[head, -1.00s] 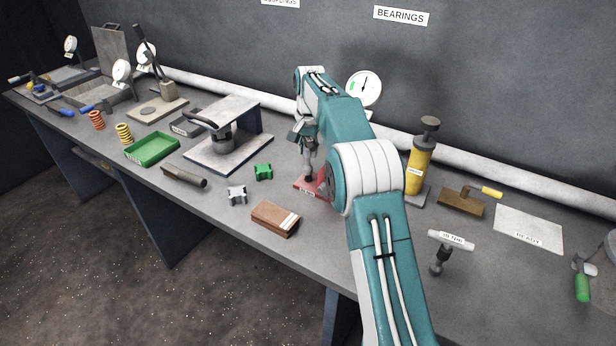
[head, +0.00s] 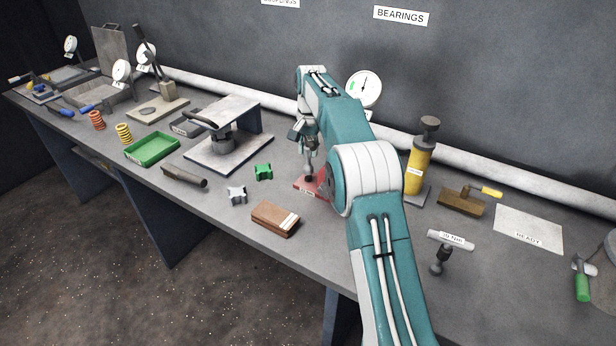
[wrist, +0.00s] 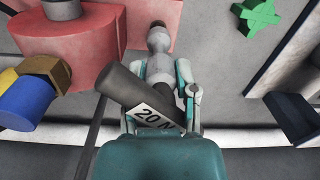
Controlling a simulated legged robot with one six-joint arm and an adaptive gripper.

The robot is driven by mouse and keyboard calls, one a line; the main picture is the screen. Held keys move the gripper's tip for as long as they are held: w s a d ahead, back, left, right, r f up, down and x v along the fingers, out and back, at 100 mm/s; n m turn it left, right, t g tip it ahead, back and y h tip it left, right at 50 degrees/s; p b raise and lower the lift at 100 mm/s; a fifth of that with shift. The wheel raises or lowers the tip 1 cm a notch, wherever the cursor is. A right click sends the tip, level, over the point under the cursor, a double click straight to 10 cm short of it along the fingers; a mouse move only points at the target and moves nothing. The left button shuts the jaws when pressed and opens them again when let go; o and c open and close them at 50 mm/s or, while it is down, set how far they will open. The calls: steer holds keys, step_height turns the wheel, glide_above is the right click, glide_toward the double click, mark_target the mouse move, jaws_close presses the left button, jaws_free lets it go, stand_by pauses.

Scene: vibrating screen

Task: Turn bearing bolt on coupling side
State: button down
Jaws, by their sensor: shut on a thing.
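My gripper (wrist: 163,97) is shut on a T-handled tool (wrist: 125,88) with a dark grey bar and a white tag reading "20 N". The tool's pale grey shank (wrist: 158,40) reaches to the flange of a red bearing housing (wrist: 72,38). I cannot tell whether its tip is seated on a bolt. A brass hex part (wrist: 45,70) and a blue cylinder (wrist: 28,98) stand at the housing's side. In the head view, my gripper (head: 307,140) is above the red housing (head: 308,186), which my arm partly hides.
Another T-handled tool (head: 441,258) stands at right. A yellow pump (head: 419,170), a dial gauge (head: 365,90) and a brown block (head: 274,219) are around the housing. Green (head: 263,172) and grey (head: 237,196) star-shaped pieces lie to its left. Some bench in front is clear.

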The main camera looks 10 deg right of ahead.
steer(key=shift+f, duration=1.3)
steer(key=m, duration=0.3)
steer(key=shift+a, duration=0.1)
steer(key=m, duration=0.4)
steer(key=shift+w+m, duration=0.1)
steer(key=shift+m, duration=0.3)
steer(key=m, duration=0.4)
steer(key=shift+w+m, duration=0.1)
steer(key=shift+m, duration=0.2)
steer(key=m, duration=0.4)
steer(key=shift+t, duration=0.3)
steer(key=shift+w, duration=0.1)
